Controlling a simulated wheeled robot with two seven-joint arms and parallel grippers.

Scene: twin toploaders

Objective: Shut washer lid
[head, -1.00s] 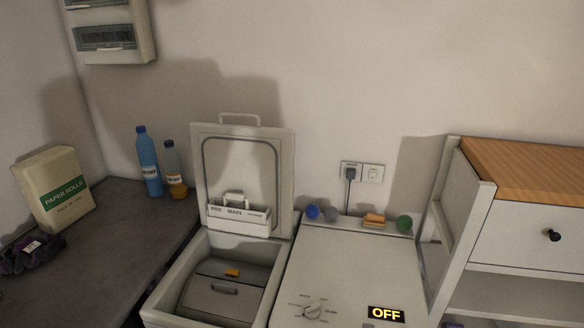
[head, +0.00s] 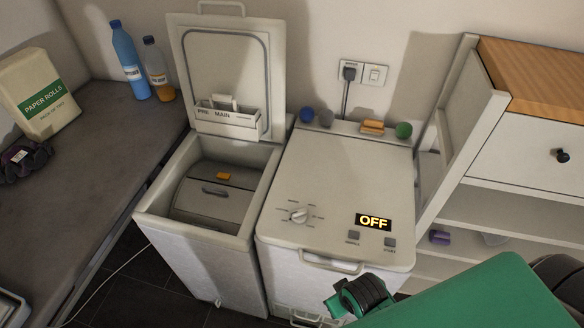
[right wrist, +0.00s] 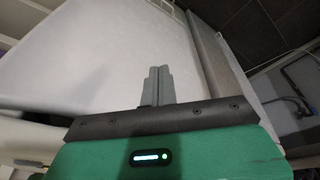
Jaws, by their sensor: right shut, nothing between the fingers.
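Two top-loading washers stand side by side. The left washer (head: 205,265) has its lid (head: 228,75) standing upright against the wall, with a detergent drawer marked MAIN (head: 228,118) on the lid's inner face. Its drum (head: 215,200) shows in the opening, with its flap closed and an orange tab on it. The right washer (head: 335,190) has its top down, a front handle (head: 331,263) and a display reading OFF (head: 373,222). My right gripper (right wrist: 158,85) is shut and empty in front of a pale panel in the right wrist view. My left gripper is out of view.
A dark counter (head: 90,145) on the left carries a paper rolls pack (head: 38,95) and two bottles (head: 130,60). Coloured balls and a sponge (head: 372,126) lie along the right washer's back edge. A shelf unit (head: 530,190) stands on the right.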

